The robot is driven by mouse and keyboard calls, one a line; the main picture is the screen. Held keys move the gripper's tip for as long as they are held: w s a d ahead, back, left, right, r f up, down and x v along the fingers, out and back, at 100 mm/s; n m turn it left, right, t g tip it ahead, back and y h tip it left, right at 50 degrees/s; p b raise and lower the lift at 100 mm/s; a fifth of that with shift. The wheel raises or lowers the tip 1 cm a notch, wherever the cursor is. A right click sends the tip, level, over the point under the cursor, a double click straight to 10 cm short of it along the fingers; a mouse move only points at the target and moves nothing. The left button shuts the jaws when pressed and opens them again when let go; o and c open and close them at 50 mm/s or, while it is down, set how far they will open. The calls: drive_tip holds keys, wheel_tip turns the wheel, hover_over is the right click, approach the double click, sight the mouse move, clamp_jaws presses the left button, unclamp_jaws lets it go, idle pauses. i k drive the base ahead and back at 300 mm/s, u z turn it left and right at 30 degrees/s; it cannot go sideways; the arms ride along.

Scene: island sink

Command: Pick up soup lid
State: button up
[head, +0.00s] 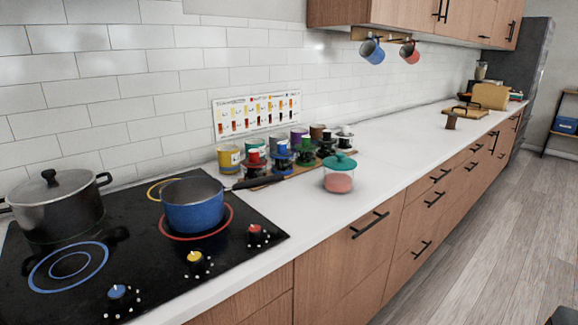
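A small glass container with pink contents (338,182) stands on the white counter right of the cooktop. A teal lid with a round knob (340,161) sits on top of it. A dark pot (60,212) stands at the left of the cooktop, and a dark lid with a black knob (50,184) covers it. I cannot tell from the picture which of these lids is the soup lid. My gripper is not recognisable in the head view.
A blue saucepan (193,207) sits on the black cooktop (135,262), its handle reaching over the counter toward several coloured jars (283,158). Mugs (372,50) hang under the upper cabinet. The counter (400,160) right of the teal-lidded container is clear.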

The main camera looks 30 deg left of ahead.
sight(338, 161)
drive_tip(key=z, duration=0.25)
drive_tip(key=i, duration=1.5)
drive_tip(key=u, duration=2.6)
